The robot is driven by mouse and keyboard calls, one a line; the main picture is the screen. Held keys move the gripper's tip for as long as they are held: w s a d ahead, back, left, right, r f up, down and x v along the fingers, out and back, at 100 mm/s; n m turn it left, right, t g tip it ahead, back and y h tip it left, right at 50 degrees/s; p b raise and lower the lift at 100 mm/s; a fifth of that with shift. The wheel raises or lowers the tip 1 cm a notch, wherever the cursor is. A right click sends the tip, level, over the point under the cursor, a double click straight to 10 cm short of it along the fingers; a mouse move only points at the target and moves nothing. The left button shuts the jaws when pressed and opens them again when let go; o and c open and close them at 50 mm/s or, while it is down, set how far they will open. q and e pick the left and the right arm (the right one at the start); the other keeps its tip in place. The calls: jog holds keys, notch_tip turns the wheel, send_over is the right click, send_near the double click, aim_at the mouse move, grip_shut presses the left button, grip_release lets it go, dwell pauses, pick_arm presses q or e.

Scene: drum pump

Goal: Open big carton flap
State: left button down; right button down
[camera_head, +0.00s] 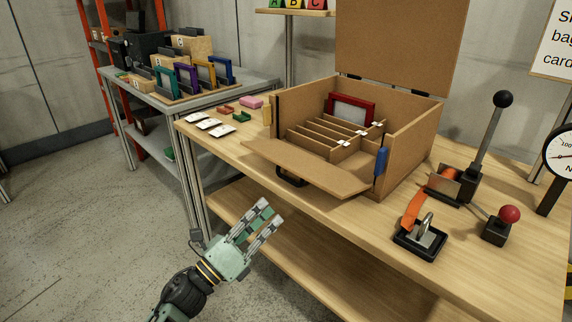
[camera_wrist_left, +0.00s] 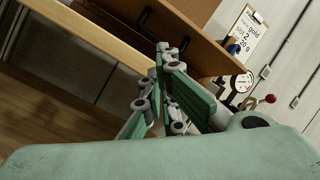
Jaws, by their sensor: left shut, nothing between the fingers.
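The big brown carton (camera_head: 405,135) stands on the wooden workbench with its lid (camera_head: 400,45) raised upright at the back. Its front flap (camera_head: 310,168) is folded down and outward, sloping toward the bench's front edge. A black handle (camera_head: 290,178) shows below the flap, and a blue latch (camera_head: 381,160) sits at the right front corner. Inside are cardboard dividers and a red frame (camera_head: 351,108). My left gripper (camera_head: 272,217) is shut and empty, in front of and below the flap, apart from it. In the left wrist view, its fingers (camera_wrist_left: 165,85) point toward a brown panel with a black handle (camera_wrist_left: 150,22). My right gripper is not in view.
The workbench edge (camera_head: 345,208) lies between my left gripper and the carton. A lever press (camera_head: 470,180), an orange strip and a red-knobbed lever (camera_head: 509,214) stand right of the carton. Small cards (camera_head: 208,124) lie left. Open floor (camera_head: 90,230) lies at the left.

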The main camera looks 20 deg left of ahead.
aim_at(294, 199)
pick_arm(q)
jog(key=s+r+m+g+y+p, duration=0.15)
jog(key=s+m+g+p, duration=0.25)
jog(key=s+m+p, duration=0.55)
jog(key=shift+n, duration=0.65)
jog(key=p+x, duration=0.1)
jog(key=x, duration=0.3)
jog(key=a+p+x, duration=0.1)
jog(key=x, duration=0.4)
jog(key=p+x, duration=0.2)
jog(key=x, duration=0.2)
jog(key=shift+w+a+r, duration=0.2)
jog(key=shift+w+a, duration=0.05)
jog(key=shift+w, duration=0.45)
notch_tip(294, 199, up, 3)
jog(key=shift+w+d+f+p, duration=0.1)
jog(key=shift+w+f+p, duration=0.1)
jog(key=shift+p, duration=0.8)
jog(key=shift+w+r, duration=0.1)
jog(key=shift+r, duration=0.4)
